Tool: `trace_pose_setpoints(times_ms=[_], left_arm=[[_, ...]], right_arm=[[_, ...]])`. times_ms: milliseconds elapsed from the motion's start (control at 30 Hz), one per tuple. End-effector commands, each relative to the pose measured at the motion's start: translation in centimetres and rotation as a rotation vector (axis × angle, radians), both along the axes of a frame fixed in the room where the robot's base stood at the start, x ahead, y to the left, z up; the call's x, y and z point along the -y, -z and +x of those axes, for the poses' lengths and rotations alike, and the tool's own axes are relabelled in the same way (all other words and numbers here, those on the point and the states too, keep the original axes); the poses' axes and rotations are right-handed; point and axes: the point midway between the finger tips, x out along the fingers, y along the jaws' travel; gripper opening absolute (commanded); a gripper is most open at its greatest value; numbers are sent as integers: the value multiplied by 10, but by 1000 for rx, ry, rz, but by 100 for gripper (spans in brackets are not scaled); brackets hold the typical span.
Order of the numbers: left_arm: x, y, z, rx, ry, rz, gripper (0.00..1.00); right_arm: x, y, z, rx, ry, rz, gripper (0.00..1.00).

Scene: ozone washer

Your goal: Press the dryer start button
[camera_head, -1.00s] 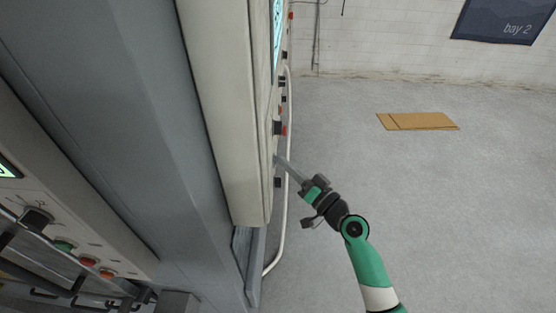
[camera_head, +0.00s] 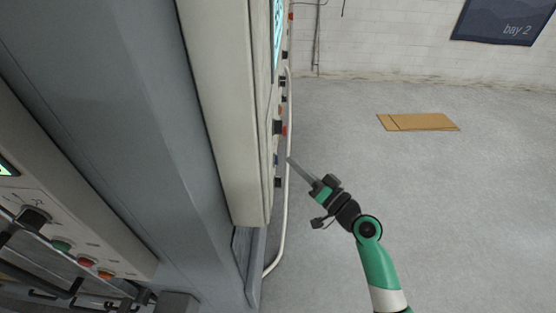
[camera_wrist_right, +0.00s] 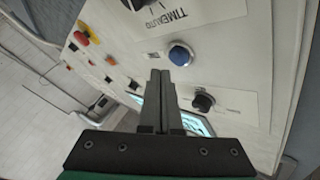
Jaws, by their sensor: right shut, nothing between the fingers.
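My right gripper (camera_head: 290,160) is shut and empty, to the right of the control panel's face (camera_head: 262,200) and a small gap away from it. In the right wrist view the closed fingers (camera_wrist_right: 160,74) point at the panel, just left of a blue round button (camera_wrist_right: 180,55). A black knob or button (camera_wrist_right: 203,100) sits below the blue one. The labels beside them are too small to read, so I cannot tell which is the dryer start button. In the head view the panel is seen almost edge-on. My left gripper is not in view.
A red button on yellow (camera_wrist_right: 82,38) and a TIME/AUTO selector (camera_wrist_right: 135,4) share the panel, with a lit screen (camera_wrist_right: 195,124). A pale rail (camera_head: 287,200) runs along the panel. Flat cardboard (camera_head: 418,121) lies on open floor at right.

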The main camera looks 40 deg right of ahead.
Motion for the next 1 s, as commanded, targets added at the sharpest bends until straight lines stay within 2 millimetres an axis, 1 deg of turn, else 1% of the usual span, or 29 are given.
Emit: trace_pose_setpoints(times_ms=[300, 433, 1000], left_arm=[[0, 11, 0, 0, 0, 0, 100], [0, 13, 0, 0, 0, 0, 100], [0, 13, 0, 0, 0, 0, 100]], right_arm=[[26, 2, -20, 1, 4, 0, 0], [33, 1, -26, 0, 3, -1, 0], [34, 0, -27, 0, 0, 0, 0]])
